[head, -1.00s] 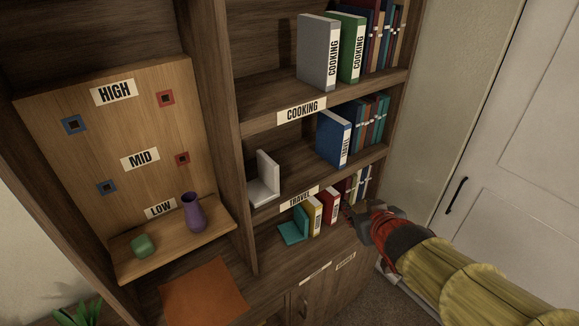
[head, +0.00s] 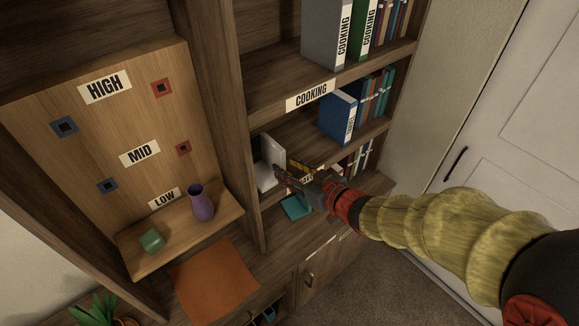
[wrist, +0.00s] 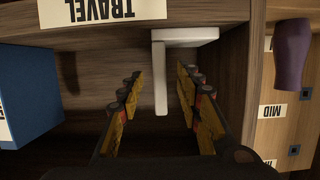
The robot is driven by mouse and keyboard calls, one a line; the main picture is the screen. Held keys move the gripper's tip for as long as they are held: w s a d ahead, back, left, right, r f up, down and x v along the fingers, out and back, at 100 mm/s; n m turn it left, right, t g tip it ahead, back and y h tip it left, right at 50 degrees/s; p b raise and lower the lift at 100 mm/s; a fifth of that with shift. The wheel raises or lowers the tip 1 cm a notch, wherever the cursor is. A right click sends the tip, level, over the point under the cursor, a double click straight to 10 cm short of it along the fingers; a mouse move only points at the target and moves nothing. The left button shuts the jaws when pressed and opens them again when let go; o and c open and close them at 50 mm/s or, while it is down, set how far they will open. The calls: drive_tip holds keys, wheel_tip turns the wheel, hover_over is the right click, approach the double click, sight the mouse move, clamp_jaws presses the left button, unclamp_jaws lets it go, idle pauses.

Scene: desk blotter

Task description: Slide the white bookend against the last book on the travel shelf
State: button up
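The white bookend (head: 272,152) stands at the left end of the travel shelf, its upright plate raised above a flat base. My gripper (head: 284,172) is at the front of that shelf, beside the bookend. In the wrist view my gripper (wrist: 158,85) is open. The thin white part of the bookend (wrist: 161,80) lies between the fingers, with a gap on both sides. The blue travel book (head: 338,118) is the leftmost book on the shelf, apart from the bookend. It also shows at the left of the wrist view (wrist: 28,95). My gripper partly hides the travel label in the head view.
The upright divider (head: 238,130) borders the shelf on the left, and the cooking shelf (head: 285,95) is above.

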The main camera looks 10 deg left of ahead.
sight(273, 160)
drive_tip(key=shift+b+x, duration=0.8)
drive_tip(key=shift+x, duration=3.2)
drive_tip(key=shift+d, duration=0.1)
drive_tip(key=shift+c, duration=0.4)
drive_tip(key=c, duration=0.7)
clamp_jaws()
